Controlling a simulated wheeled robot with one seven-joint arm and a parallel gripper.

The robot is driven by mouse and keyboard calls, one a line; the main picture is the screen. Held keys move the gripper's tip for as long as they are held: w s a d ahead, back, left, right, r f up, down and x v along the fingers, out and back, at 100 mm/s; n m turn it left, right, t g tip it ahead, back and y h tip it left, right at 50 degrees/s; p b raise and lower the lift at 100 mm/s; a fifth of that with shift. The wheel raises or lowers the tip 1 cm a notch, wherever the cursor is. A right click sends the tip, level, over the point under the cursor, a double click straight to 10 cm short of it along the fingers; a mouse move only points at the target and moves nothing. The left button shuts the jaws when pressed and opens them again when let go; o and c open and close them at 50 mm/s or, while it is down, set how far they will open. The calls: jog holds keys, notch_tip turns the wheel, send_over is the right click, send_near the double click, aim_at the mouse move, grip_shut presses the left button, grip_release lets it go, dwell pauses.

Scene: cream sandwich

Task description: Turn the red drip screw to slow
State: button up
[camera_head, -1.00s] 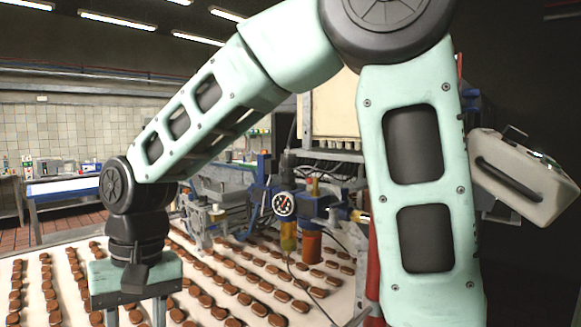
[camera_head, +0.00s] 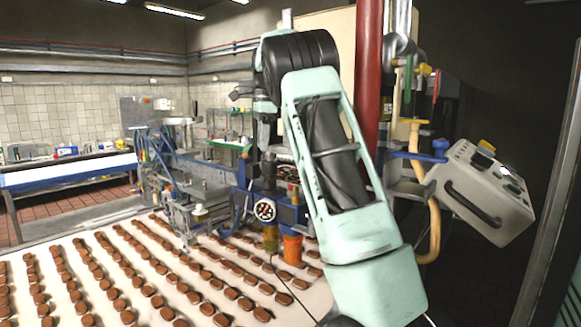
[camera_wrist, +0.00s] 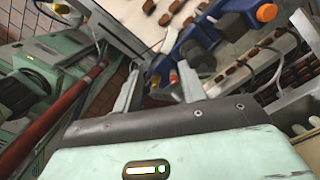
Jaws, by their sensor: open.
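A small red knob (camera_wrist: 174,77), which looks like the red drip screw, shows in the wrist view between the fingers, nearer the right one. My gripper (camera_wrist: 158,86) is open, with its two grey fingers spread apart and nothing held. A small yellow part (camera_wrist: 155,80) sits just left of the red knob, on blue machinery (camera_wrist: 205,48). Whether a finger touches the red knob cannot be told. In the head view the blue depositor machine (camera_head: 286,214) with a round dial (camera_head: 265,210) stands beyond my arm, which partly hides it; my gripper is not clear there.
A conveyor (camera_head: 30,255) with rows of brown biscuits fills the lower left. A red post (camera_head: 369,80) stands close behind my arm. A grey control box (camera_head: 480,195) is at the right. A dark red bar (camera_wrist: 60,112) runs left of the fingers in the wrist view.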

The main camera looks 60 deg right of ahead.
aim_at(291, 184)
jog(key=s+d+r+m+p, duration=0.1)
jog(key=s+d+r+m, duration=0.35)
jog(key=d, duration=0.25)
jog(key=shift+h, duration=0.3)
notch_tip(291, 184, down, 17)
jog(key=p, duration=0.4)
jog(key=shift+d, duration=0.1)
jog(key=shift+n, duration=0.25)
grip_shut()
